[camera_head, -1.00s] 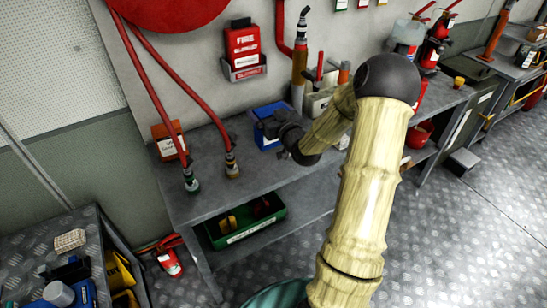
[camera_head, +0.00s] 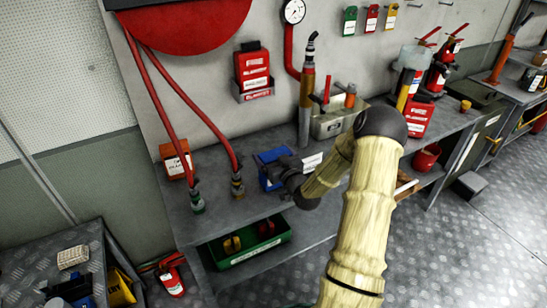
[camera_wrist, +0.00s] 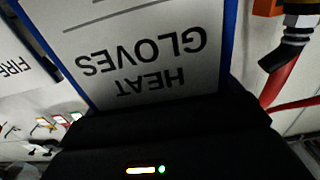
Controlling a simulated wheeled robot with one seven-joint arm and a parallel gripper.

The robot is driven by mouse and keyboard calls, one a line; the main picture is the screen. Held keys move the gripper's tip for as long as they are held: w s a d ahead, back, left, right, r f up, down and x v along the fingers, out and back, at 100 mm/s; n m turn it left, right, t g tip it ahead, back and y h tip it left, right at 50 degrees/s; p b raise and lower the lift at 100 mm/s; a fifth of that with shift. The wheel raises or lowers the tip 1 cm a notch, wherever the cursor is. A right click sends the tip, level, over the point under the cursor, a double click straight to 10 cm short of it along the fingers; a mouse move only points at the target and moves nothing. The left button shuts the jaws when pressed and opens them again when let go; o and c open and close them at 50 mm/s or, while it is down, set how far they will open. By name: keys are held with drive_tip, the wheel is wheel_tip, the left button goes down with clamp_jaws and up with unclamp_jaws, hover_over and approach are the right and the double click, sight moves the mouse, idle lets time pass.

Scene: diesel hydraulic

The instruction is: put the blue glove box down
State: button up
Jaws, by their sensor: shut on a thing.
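The blue glove box (camera_head: 270,182) is at the workbench in the head view, partly hidden behind my gripper (camera_head: 274,165). My dark gripper is shut on it. In the wrist view the glove box (camera_wrist: 150,45) fills the top middle, with its white "HEAT GLOVES" label upside down and blue edges on both sides. In the head view the box is low, close to the grey bench top (camera_head: 225,215). I cannot tell whether its underside touches the bench.
Hose nozzles (camera_head: 237,186) and an orange box (camera_head: 176,159) stand left of the glove box. A brass-coloured branch pipe (camera_head: 305,110) and a grey metal case (camera_head: 330,124) are right and behind. A green tray (camera_head: 243,245) sits below. The bench front left looks clear.

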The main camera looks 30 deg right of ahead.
drive_tip(key=shift+f, duration=0.5)
drive_tip(key=shift+f, duration=0.1)
drive_tip(key=shift+f, duration=0.1)
drive_tip(key=o, duration=0.8)
drive_tip(key=shift+r, duration=0.25)
drive_tip(key=s+b, duration=0.2)
drive_tip(key=s, duration=1)
drive_tip(key=shift+d, duration=0.15)
